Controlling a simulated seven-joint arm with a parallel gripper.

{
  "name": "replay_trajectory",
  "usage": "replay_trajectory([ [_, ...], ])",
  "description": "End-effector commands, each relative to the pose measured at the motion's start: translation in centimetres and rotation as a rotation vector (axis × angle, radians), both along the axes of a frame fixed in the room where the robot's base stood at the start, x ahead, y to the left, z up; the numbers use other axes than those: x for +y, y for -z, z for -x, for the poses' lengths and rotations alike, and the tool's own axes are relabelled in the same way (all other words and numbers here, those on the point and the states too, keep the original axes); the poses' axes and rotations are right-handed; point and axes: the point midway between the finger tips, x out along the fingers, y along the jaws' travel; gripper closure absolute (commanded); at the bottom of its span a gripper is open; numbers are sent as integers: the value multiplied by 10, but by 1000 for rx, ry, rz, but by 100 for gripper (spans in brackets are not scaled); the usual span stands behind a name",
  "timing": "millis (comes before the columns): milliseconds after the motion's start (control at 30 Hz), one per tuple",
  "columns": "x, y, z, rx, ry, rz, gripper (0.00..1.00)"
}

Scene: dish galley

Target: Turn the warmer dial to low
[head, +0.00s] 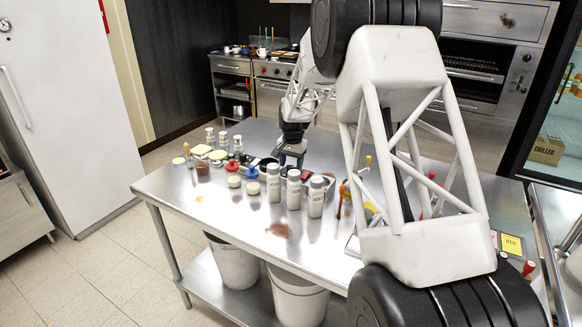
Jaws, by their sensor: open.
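My gripper (291,155) is low over the far side of the steel table, pointing down, small and partly dark in the head view. It is open; I see nothing held in it. It is close to a small cluster of red, blue and black items on the table. I cannot pick out the warmer dial for certain. A steel appliance front (490,20) at the top right carries a small dark knob (507,21), but I cannot tell whether this is the warmer or read any setting. My arm covers much of the middle and right.
The steel table (190,220) holds several pale bottles (273,184), small jars and coloured-handled tools. Two white buckets (232,262) stand below it. A stove (272,90) is at the back, a white fridge (60,110) at left. The table's front left is mostly clear.

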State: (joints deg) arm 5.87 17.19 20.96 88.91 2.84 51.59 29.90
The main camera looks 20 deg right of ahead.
Motion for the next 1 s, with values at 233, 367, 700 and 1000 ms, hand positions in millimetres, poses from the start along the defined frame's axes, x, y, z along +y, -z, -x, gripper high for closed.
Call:
replay_trajectory([
  [233, -1, -32, 1, -2, 0, 0, 43],
  [367, -2, -47, 1, 0, 0, 0, 43],
  [700, -2, -61, 2, 2, 0, 0, 43],
  [1000, -2, -62, 3, 1, -1, -1, 43],
])
